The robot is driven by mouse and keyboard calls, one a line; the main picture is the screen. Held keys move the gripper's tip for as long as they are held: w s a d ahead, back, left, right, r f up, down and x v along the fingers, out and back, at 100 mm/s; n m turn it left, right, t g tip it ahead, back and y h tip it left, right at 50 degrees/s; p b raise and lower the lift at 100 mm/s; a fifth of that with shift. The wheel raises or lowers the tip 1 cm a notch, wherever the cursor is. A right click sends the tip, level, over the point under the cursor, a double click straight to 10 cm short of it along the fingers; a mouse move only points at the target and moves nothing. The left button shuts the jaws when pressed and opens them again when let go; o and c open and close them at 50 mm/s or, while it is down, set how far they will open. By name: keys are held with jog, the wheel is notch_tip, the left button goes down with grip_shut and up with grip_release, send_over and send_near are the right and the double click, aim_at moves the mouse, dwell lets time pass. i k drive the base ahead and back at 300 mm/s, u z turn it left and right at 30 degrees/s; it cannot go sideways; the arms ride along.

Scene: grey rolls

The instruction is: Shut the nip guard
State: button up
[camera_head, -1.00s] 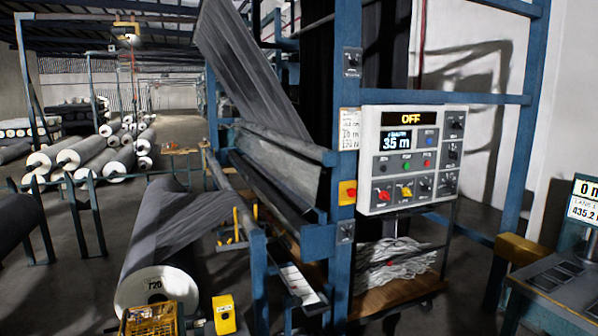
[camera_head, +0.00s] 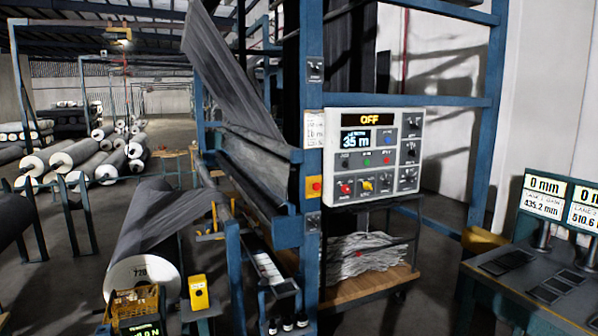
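A long grey panel (camera_head: 258,180) slants along the front of the blue roller frame, below the hanging dark cloth; it looks like the nip guard, but I cannot tell for sure. Its edge is apart from the beam above it, and whether it is open is not clear. The control panel (camera_head: 373,157) on the frame's right shows OFF and 35 m on its displays. A red button on a yellow box (camera_head: 314,187) sits on the post beside the panel. My gripper is not in view.
A cart with white cloth (camera_head: 365,253) stands under the panel. A desk with screens (camera_head: 540,285) is at right. Floor between cart and desk is clear.

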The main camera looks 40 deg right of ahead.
aim_at(272, 171)
jog(key=u, duration=0.15)
jog(key=k, duration=1.1)
jog(key=z, duration=1.9)
jog(key=i, duration=2.05)
